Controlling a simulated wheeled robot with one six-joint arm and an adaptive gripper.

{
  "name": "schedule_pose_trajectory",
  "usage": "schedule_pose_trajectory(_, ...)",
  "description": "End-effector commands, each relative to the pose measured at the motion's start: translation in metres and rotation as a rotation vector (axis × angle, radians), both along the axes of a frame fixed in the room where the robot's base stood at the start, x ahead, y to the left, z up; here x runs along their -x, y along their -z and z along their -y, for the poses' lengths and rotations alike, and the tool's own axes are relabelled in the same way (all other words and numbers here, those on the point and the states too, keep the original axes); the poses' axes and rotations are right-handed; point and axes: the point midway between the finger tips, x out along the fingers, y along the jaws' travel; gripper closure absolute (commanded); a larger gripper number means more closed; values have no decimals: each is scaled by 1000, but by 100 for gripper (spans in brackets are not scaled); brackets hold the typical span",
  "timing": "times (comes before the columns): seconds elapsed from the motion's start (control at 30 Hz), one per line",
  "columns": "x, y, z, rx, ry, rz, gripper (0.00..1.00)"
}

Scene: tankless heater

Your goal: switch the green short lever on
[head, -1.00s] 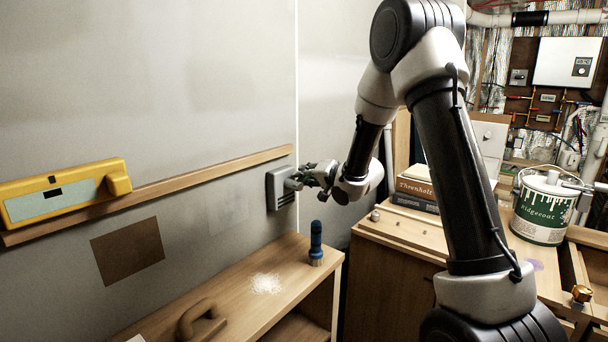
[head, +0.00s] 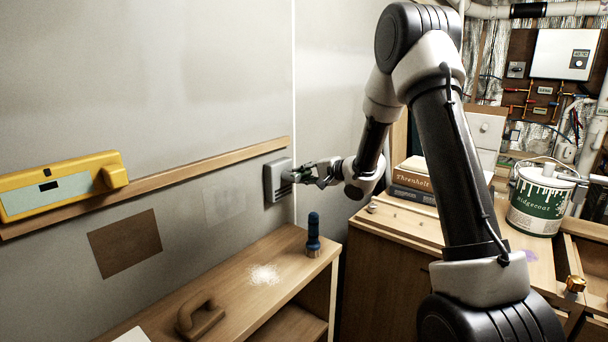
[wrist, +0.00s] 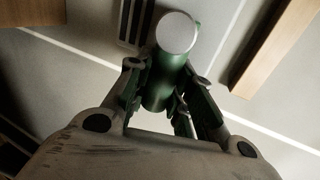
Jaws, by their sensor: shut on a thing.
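The green short lever (wrist: 160,82) shows in the wrist view as a green cylinder with a pale round end, pointing toward the camera side. My gripper (wrist: 168,92) has a finger on each side of it and is shut on it. In the head view, my gripper (head: 304,174) is at the right side of a grey wall box (head: 277,181) with dark slots, where the lever sits. The fingers mostly hide the lever there, so its exact angle is hard to tell.
A wooden rail (head: 205,172) runs along the wall, with a yellow level (head: 60,187) on it. Below stands a bench (head: 225,310) with a blue-handled brush (head: 313,236). Books (head: 412,180) and a paint can (head: 541,198) stand on the right cabinet. Space above the box is clear.

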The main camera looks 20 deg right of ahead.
Motion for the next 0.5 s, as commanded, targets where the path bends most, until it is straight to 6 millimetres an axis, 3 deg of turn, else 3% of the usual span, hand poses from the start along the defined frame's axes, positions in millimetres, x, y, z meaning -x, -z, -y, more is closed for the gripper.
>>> schedule_pose_trajectory(0.33, 0, 1, 1, -3, 4, -4, 100)
schedule_pose_trajectory(0.37, 0, 1, 1, -3, 4, -4, 74)
schedule_pose_trajectory(0.47, 0, 1, 1, -3, 2, -3, 56)
schedule_pose_trajectory(0.5, 0, 1, 1, -2, 2, -3, 55)
